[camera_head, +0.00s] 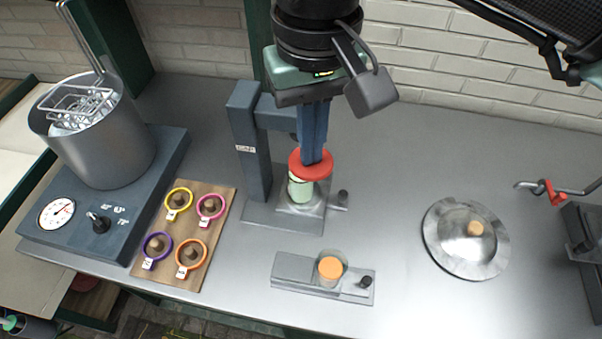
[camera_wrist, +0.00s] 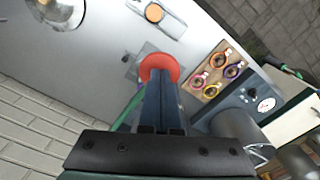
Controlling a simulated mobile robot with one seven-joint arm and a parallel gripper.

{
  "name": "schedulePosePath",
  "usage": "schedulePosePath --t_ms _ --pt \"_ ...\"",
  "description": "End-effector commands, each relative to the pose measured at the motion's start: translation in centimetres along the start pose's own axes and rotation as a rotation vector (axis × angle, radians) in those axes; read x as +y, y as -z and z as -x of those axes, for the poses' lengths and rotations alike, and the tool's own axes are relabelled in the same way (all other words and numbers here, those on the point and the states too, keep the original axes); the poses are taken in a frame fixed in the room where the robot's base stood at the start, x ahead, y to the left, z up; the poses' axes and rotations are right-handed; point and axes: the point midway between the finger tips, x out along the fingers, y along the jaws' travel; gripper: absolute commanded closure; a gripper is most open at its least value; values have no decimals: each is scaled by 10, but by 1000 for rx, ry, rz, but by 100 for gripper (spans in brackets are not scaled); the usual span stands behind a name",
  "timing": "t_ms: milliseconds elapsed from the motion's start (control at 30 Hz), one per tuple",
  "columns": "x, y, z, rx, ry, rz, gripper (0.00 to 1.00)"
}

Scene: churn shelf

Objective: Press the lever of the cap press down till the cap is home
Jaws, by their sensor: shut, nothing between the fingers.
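The cap press (camera_head: 248,150) has a dark blue-grey column and a grey base on the bench. A round red pad (camera_head: 305,173) sits on top of a pale green jar (camera_head: 300,189) at the press. The pad also shows in the wrist view (camera_wrist: 158,62). My gripper (camera_head: 313,158) is shut and empty, pointing down with its fingertips at the red pad. They look to be touching it, but a small gap cannot be ruled out. The pad and my fingers hide the cap and the jar's mouth. My gripper also shows in the wrist view (camera_wrist: 159,84).
A small fixture (camera_head: 290,270) holds a clear jar with an orange top (camera_head: 331,266) in front. A wooden board (camera_head: 180,235) with several coloured rings and a hot plate with a pot (camera_head: 100,145) stand left. A metal lid (camera_head: 438,240) lies right.

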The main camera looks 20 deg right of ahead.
Motion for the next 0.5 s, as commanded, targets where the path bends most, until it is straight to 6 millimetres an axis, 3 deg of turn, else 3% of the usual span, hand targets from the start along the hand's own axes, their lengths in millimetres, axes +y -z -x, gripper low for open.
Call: schedulePosePath --t_ms 300,500 --pt "0 0 1 -1 0 1 100" --pt "0 0 17 0 -1 1 100"
